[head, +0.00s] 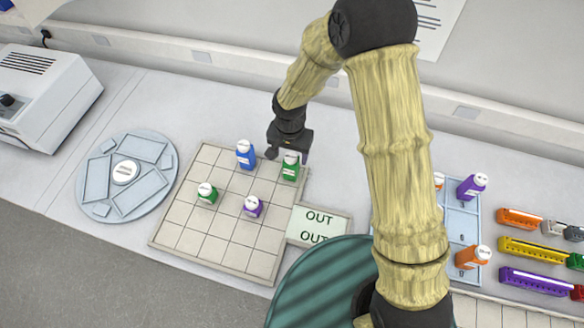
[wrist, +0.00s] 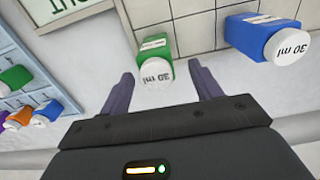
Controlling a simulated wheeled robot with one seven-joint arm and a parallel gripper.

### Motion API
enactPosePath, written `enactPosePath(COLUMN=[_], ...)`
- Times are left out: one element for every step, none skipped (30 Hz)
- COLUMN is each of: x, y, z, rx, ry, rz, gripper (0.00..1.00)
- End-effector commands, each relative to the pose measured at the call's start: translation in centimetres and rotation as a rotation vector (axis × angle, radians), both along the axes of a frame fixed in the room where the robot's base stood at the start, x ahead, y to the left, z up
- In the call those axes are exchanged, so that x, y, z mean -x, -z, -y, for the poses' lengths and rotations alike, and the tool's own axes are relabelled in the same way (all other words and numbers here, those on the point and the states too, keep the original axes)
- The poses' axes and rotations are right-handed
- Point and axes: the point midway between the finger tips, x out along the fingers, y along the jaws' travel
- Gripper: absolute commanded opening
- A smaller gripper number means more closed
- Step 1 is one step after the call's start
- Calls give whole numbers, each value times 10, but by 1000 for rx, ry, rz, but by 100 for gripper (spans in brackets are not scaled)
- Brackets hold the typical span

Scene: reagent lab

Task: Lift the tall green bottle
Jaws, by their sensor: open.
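The tall green bottle (head: 290,168) with a white cap stands at the back right corner of the gridded board. In the wrist view the green bottle (wrist: 153,52) lies between the open fingers, its cap marked 30 ml. My gripper (wrist: 160,85) is open, with one finger on each side of the bottle and no visible contact. In the head view my gripper (head: 288,152) is just behind the bottle. A shorter green bottle (head: 207,193) stands further left on the board.
A tall blue bottle (head: 245,153) stands just left of the green one, and a short purple bottle (head: 253,206) is in front. The gridded board (head: 190,228) has bare squares. An OUT sign (head: 320,222) lies right. A blue rack (head: 460,218) holds bottles.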

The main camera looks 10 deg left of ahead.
Motion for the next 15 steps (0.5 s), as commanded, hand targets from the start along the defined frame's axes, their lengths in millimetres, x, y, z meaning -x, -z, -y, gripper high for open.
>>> enactPosePath(x=[0, 1, 1, 1, 1, 2, 3, 3, 3, 3, 4, 3, 3, 3, 3], y=[1, 1, 3, 4, 6, 10, 13, 16, 20, 24, 27, 33, 37, 40, 44], z=[0, 0, 0, 0, 1, 1, 2, 2, 3, 4, 5, 5, 5, 5, 5], rx=[1, 1, 1, 1, 1, 3, 2, 3, 3, 3, 3, 2, 3, 3, 1], ry=[-1, -1, 0, 0, 0, -1, -2, -1, 0, -1, 1, 3, 3, 2, 3], rz=[-1, -1, -2, -2, -2, -3, -3, -4, -4, -3, -4, -3, -3, -3, -2], gripper=[64, 64, 64, 64, 64, 64, 64, 64, 64, 64, 64, 64, 64, 64, 64])
